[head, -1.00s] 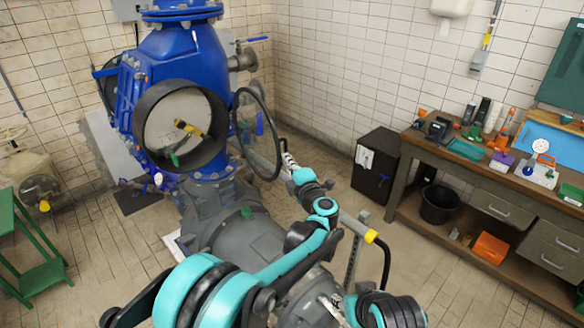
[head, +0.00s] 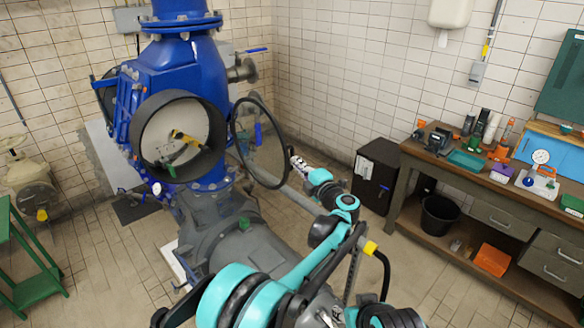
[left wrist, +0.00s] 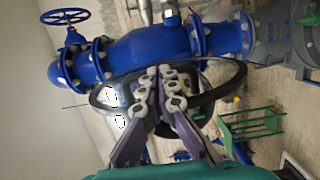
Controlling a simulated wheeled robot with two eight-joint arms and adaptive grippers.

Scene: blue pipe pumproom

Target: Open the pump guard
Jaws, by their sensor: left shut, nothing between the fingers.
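The pump guard is a round clear disc with a black rim (head: 234,128). It stands swung out to the right of the round dark housing (head: 137,137) on the blue pump body (head: 190,75). The housing's mouth is uncovered and shows yellow and green parts inside. My left gripper (head: 293,156) is shut and empty, close to the right edge of the guard's rim. I cannot tell if it touches. In the left wrist view the closed fingers (left wrist: 167,73) overlap the guard's dark rim (left wrist: 232,82). My right gripper is not in view.
A workbench (head: 480,185) with tools stands at the right. A black cabinet (head: 376,178) is in the corner behind my left arm. A green stand (head: 25,265) is at the far left. A grey pipe lies below the pump.

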